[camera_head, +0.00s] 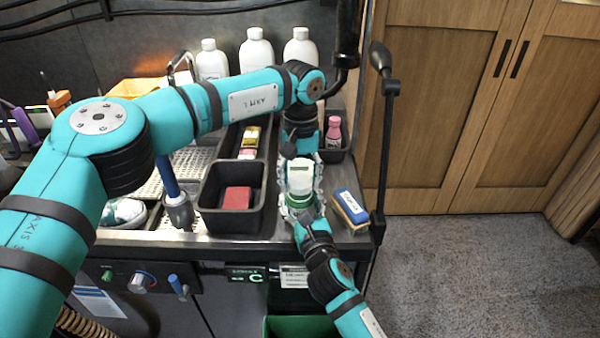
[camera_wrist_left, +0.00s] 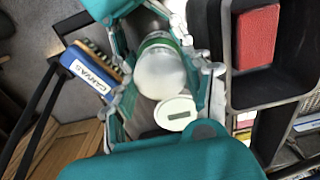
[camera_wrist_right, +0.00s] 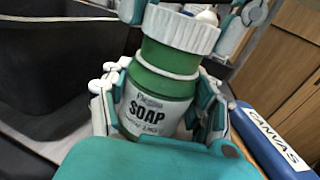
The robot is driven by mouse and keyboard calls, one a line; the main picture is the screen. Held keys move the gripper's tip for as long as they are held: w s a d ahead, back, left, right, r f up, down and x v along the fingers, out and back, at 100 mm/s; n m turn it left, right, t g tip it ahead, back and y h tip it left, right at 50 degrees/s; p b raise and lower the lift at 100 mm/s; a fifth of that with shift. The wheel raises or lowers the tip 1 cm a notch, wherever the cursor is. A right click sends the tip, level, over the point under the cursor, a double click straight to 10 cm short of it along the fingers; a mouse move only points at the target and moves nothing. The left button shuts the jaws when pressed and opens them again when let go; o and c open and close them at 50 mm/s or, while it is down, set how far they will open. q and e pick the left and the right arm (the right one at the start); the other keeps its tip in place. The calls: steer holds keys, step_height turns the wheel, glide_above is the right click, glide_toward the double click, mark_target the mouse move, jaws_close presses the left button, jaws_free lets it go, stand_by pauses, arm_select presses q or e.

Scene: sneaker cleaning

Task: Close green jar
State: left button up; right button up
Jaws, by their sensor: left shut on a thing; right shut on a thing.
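The green jar (camera_wrist_right: 160,95), labelled SOAP, stands upright between my right gripper's fingers in the right wrist view. My right gripper (camera_wrist_right: 162,108) is shut around its body. A white ridged lid (camera_wrist_right: 182,30) sits at the jar's mouth; I cannot tell whether it is fully tightened. My left gripper (camera_head: 300,185) comes down from above and is shut on the lid, with its fingers on both sides. In the left wrist view the white lid (camera_wrist_left: 160,74) shows close up, with green behind it. In the head view the arms and grippers hide most of the jar.
A black bin (camera_head: 210,187) with a red block (camera_head: 237,198) is left of the jar. A blue CANVAS brush (camera_head: 350,207) lies right of it, near the counter edge. A pink bottle (camera_head: 333,133) and several white bottles (camera_head: 257,50) stand behind.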

arm_select(q)
steer(key=shift+f, duration=0.55)
stand_by(0.5)
steer(key=m, duration=0.6)
steer(key=shift+m, duration=0.3)
steer(key=o, duration=0.7)
steer(key=shift+r, duration=0.15)
steer(key=shift+r, duration=2.1)
steer(key=shift+c, duration=0.4)
